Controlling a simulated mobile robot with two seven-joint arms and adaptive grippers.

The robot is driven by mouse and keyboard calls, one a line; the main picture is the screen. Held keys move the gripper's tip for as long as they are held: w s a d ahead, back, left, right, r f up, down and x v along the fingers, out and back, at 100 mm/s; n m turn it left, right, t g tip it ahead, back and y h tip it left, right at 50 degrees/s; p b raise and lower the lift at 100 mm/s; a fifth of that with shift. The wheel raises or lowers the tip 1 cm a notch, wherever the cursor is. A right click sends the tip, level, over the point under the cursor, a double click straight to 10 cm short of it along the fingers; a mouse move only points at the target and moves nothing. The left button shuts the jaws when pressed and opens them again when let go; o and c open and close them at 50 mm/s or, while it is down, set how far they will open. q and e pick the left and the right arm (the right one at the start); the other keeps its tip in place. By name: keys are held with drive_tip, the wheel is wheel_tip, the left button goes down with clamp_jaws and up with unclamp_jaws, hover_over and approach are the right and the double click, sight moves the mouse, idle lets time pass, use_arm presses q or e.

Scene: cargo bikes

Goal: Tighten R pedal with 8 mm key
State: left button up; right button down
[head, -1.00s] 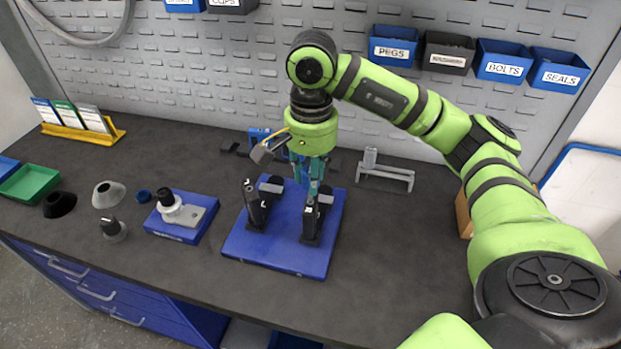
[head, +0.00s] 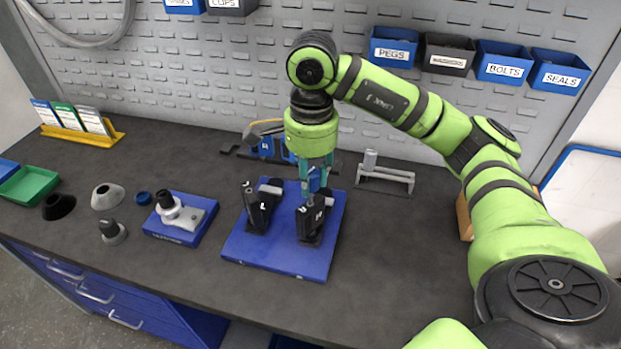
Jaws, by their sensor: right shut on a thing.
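The R pedal (head: 312,222) is the right one of two black blocks on a blue base plate (head: 285,256). The L pedal (head: 257,212) stands to its left. My right gripper (head: 315,186) points straight down, its teal fingers just above and behind the top of the R pedal. It is shut on a thin thing, which I take to be the 8 mm key; the fingers hide most of it. I cannot tell whether the key's tip sits in the pedal. My left gripper is out of view.
A grey rack (head: 388,176) stands right of the plate, and a blue holder (head: 268,150) stands behind it. A blue fixture (head: 190,229) with a grey part is to the left. Labelled bins hang on the back panel. The bench's front right is clear.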

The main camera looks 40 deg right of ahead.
drive_tip(key=shift+s+a+f, duration=0.1)
drive_tip(key=shift+s+f, duration=0.05)
drive_tip(key=shift+f, duration=0.1)
drive_tip(key=m, duration=0.6)
drive_tip(key=m, duration=0.6)
drive_tip(key=shift+m, duration=0.4)
drive_tip(key=shift+r, duration=0.15)
idle(0.3)
drive_tip(key=shift+r+p, duration=0.3)
drive_tip(key=shift+r, duration=0.1)
